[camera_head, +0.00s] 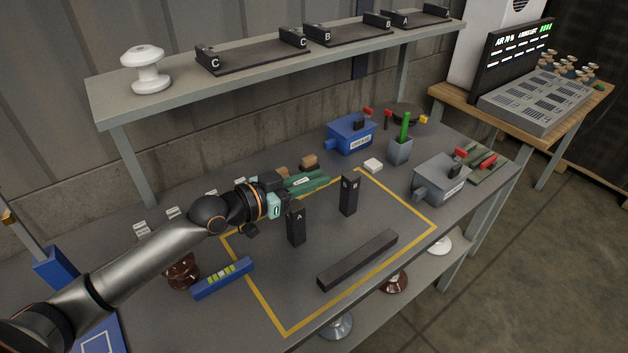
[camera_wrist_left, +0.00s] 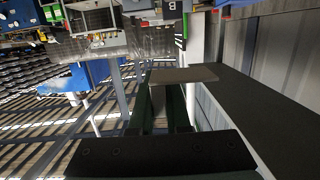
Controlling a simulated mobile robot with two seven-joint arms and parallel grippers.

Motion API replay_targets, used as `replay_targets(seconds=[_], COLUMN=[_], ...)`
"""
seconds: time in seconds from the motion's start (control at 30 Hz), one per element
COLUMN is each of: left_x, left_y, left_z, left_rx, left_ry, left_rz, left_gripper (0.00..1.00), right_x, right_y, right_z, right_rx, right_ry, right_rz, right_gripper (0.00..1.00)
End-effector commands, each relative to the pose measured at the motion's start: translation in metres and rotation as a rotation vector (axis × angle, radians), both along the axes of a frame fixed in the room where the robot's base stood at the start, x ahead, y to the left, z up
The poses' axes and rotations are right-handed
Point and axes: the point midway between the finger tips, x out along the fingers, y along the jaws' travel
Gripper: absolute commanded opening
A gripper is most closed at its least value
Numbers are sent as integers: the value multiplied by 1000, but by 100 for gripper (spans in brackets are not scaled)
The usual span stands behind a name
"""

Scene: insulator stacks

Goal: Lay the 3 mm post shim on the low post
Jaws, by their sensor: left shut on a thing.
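My left gripper (camera_head: 322,181) has green fingers and hovers over the yellow-outlined area, left of post B. In the wrist view its fingers (camera_wrist_left: 167,100) are shut on a thin flat grey-brown plate, the post shim (camera_wrist_left: 184,75). In the head view I cannot make the shim out clearly at the fingertips. Black post A (camera_head: 296,227) stands upright below the gripper. I cannot tell which post is lower. My right gripper is not in view.
A long dark bar (camera_head: 358,261) lies at the front of the outlined area. A blue level (camera_head: 223,278) lies left of it. A shelf (camera_head: 182,88) hangs above the back.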

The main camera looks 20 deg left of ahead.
Motion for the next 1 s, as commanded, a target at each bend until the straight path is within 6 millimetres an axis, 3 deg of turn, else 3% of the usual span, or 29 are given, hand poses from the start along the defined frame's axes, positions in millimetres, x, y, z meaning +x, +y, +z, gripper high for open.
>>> replay_targets(seconds=[0.57, 1.0], left_x=[0, 0], left_y=[0, 0], left_z=[-46, -53], left_rx=[-2, -1], left_ry=[1, 0], left_rz=[1, 0], left_gripper=[0, 0], right_x=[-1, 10], right_y=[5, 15], right_z=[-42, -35], right_rx=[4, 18], right_ry=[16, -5], right_rz=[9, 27], right_gripper=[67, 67])
